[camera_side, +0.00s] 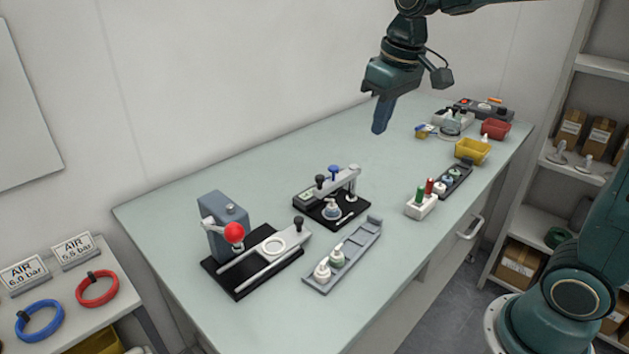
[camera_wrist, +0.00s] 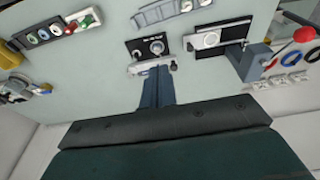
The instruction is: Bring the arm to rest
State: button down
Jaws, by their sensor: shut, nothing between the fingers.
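My gripper (camera_side: 379,129) hangs above the back part of the bench in the side view, fingers pointing down. Its fingers are closed together with nothing between them, and it is clear of the bench top. In the wrist view the shut fingers (camera_wrist: 156,72) reach up from the bottom middle. They overlap the near side of the black clamp fixture in that picture, but the side view shows them well apart from it.
The green bench (camera_side: 255,170) carries a press with a red ball (camera_side: 234,232), a black clamp fixture (camera_side: 318,207), a grey tray (camera_side: 360,255) with capped parts, and a white block (camera_side: 421,207). Yellow (camera_side: 470,152) and red (camera_side: 496,129) bins stand at the far right. The bench's back middle is clear.

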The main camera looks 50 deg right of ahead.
jog(key=s+a+f+t, duration=0.1)
jog(key=s, duration=0.8)
jog(key=s+a+f+t, duration=0.1)
jog(key=s+f+t, duration=0.1)
jog(key=s, duration=0.7)
